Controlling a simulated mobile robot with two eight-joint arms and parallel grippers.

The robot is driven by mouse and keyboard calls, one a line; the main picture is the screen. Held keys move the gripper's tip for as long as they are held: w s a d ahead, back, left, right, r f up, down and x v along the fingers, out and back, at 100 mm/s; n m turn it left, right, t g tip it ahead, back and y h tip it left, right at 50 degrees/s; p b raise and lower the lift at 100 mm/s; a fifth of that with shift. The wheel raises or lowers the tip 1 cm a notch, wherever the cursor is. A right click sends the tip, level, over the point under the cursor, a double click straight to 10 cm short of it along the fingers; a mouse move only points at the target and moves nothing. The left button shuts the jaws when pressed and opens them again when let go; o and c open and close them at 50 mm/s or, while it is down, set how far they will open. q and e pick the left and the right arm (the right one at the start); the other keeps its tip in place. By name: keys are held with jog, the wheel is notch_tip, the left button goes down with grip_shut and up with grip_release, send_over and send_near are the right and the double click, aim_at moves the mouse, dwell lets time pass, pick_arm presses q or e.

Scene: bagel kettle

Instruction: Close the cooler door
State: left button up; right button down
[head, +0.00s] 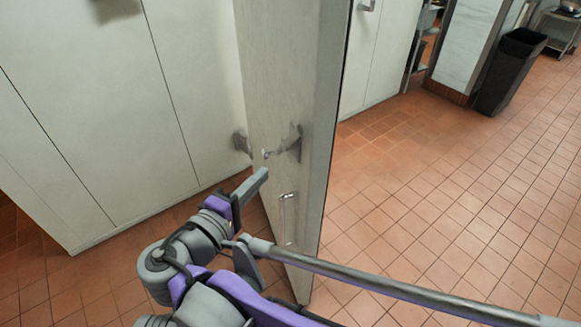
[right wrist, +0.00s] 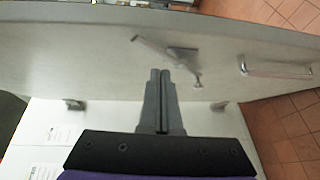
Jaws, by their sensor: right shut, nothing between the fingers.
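The cooler door (head: 277,70) is a tall, pale grey panel standing open in the middle of the head view, its narrow edge facing right. A metal latch (head: 287,144) and a bar handle (head: 288,215) are on its left face. In the right wrist view the door (right wrist: 90,50) spans the frame, with the latch (right wrist: 170,52) and handle (right wrist: 275,70) beyond the fingertips. My right gripper (head: 262,176) is shut and empty, pointing at the door face just below the latch; it also shows in the right wrist view (right wrist: 160,76). I cannot tell if it touches. My left gripper is out of view.
Pale wall panels (head: 90,90) stand left of the door. A grey rod (head: 390,284) crosses the lower right; I cannot tell what it belongs to. A dark bin (head: 510,72) stands at the far right. The tiled floor (head: 440,180) right of the door is clear.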

jog(key=s+a+r+t, duration=0.1)
jog(key=s+a+r, duration=0.1)
jog(key=a, duration=0.1)
send_near(294, 131)
jog(key=w, duration=0.4)
jog(key=d, duration=0.1)
jog(key=w+d, duration=0.1)
jog(key=shift+w+d, duration=0.1)
jog(key=shift+d, duration=0.25)
jog(key=shift+d, duration=0.1)
